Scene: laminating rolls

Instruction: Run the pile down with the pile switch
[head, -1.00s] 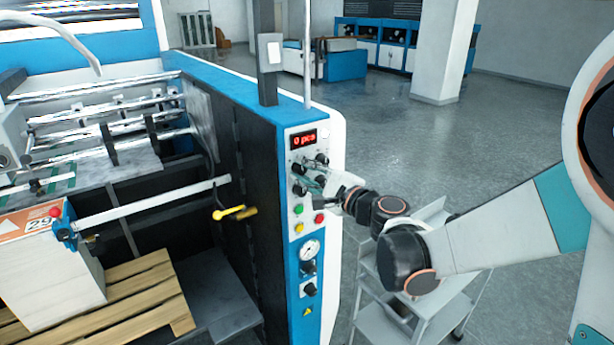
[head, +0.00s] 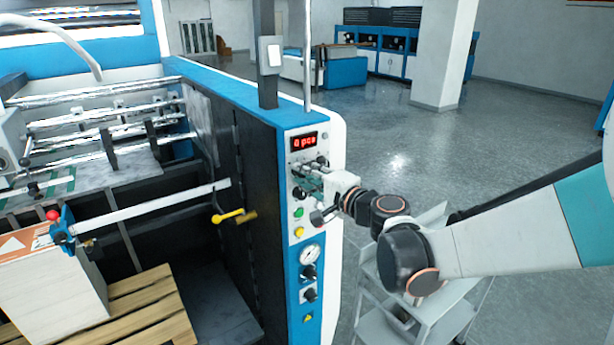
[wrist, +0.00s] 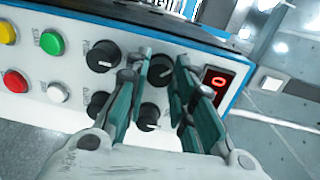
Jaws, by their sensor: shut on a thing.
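The control panel (head: 301,230) on the blue machine side carries several black knobs, coloured buttons and a red display. My gripper (head: 308,172) is at the upper knobs, below the display. In the wrist view its green fingers (wrist: 163,66) close on either side of a black knob (wrist: 160,71). Another black knob (wrist: 149,117) shows between the fingers, nearer my palm. The knob labels are too small to read surely. The pile (head: 48,310), a pale stack with an orange top, stands on a wooden pallet (head: 150,318) in the machine at left.
A yellow-handled lever (head: 228,216) sticks out left of the panel. A white bar (head: 150,207) crosses above the pallet. A grey trolley (head: 425,325) stands beneath my arm. Open floor (head: 530,140) lies behind, with a white pillar (head: 440,50).

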